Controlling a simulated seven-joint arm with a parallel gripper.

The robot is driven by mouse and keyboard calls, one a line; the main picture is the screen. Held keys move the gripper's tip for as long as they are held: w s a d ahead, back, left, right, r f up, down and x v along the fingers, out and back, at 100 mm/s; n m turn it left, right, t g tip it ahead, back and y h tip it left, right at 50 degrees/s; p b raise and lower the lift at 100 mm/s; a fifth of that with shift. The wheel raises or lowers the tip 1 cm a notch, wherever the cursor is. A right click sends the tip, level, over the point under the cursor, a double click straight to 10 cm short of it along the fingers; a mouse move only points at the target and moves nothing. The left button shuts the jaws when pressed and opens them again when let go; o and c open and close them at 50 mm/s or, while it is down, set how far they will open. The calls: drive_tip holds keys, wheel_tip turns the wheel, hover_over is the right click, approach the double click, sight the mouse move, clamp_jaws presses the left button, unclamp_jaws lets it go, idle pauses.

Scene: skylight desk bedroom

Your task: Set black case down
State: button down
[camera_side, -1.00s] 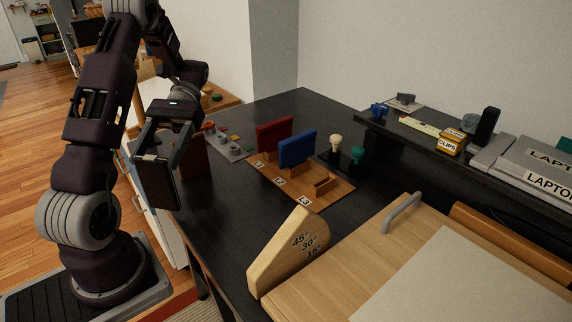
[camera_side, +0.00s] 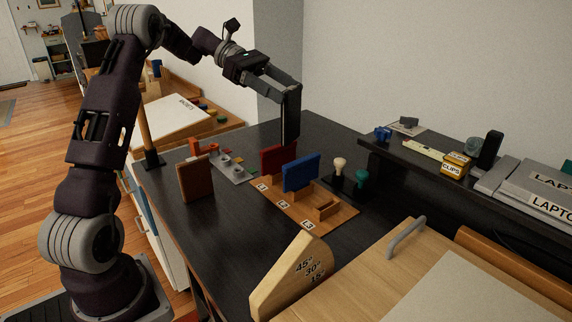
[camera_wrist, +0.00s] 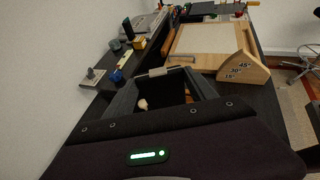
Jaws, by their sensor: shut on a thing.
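My gripper (camera_side: 291,88) is at the far side of the desk, pointing away from my base. It is shut on the black case (camera_side: 291,122), which hangs upright and nearly edge-on. The case's lower end comes close to the red case (camera_side: 272,160) in the picture; I cannot tell whether it touches anything. In the wrist view the dark case (camera_wrist: 166,92) shows between the fingers, hard to separate from the desk.
A brown case (camera_side: 196,178) stands upright on the desk to the left. A cream knob (camera_side: 339,164) and a green knob (camera_side: 361,179) stand right of the rack. A wooden angle block (camera_side: 288,278) is in front. A raised shelf (camera_side: 400,150) runs along the right.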

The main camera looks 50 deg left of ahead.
wheel_tip(320, 180, down, 14)
drive_tip(key=shift+r, duration=0.15)
drive_tip(key=shift+c, duration=1.4)
unclamp_jaws()
drive_tip(key=m+g+y, duration=0.2)
drive_tip(key=m+g, duration=0.1)
drive_tip(key=m, duration=0.1)
approach(282, 143)
drive_tip(key=d+r, duration=0.1)
drive_tip(key=d, duration=0.3)
drive_tip(key=s+d+r+m+g+y, duration=0.1)
drive_tip(key=s+d+r+m+y, duration=0.25)
drive_tip(key=s+d+m, duration=0.55)
drive_tip(key=s+d+f+m+t+y, duration=0.2)
drive_tip(key=s+d+m+y, duration=0.1)
drive_tip(key=s, duration=0.5)
drive_tip(key=s+d+f+m+t+y, duration=0.2)
drive_tip(key=s+d+m+y, duration=0.2)
drive_tip(key=s+m, duration=0.2)
drive_tip(key=shift+s+d+f+m, duration=0.3)
drive_tip(key=shift+s+d, duration=0.1)
drive_tip(key=shift+s, duration=0.7)
